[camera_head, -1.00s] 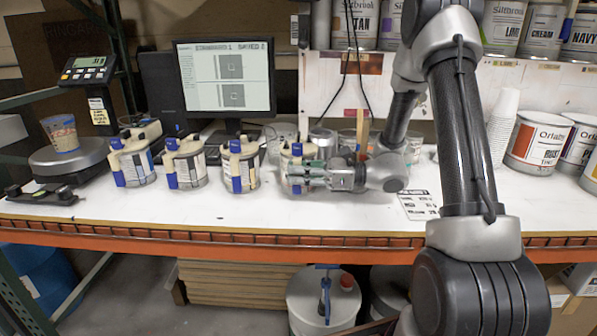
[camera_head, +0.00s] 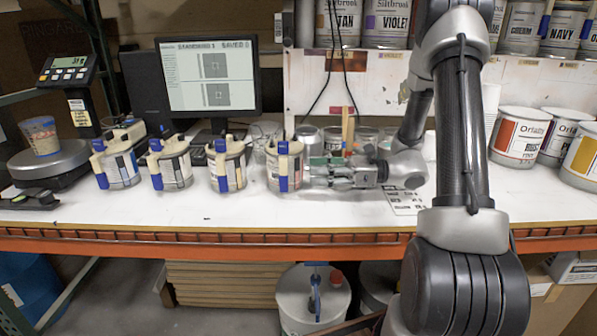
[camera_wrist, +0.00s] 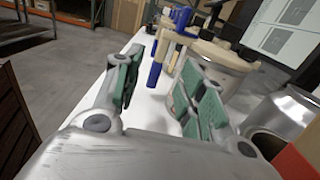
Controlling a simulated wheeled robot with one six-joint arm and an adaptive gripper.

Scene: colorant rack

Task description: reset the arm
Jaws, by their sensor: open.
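My gripper (camera_head: 318,174) is just right of the rightmost of several colorant canisters, its fingers pointing left toward that canister (camera_head: 284,168). In the wrist view my gripper (camera_wrist: 160,85) shows two green-padded fingers spread apart with nothing between them. The nearest canister, with a cream lid and blue handle, stands beyond and to the right of the fingers in the wrist view (camera_wrist: 222,68).
More canisters (camera_head: 228,166) stand in a row to the left. A scale with a paper cup (camera_head: 40,137) is at far left, a monitor (camera_head: 210,80) behind. Metal cups (camera_head: 307,138) stand behind my gripper. Large paint cans (camera_head: 519,138) stand at right. The front bench strip (camera_head: 200,217) is clear.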

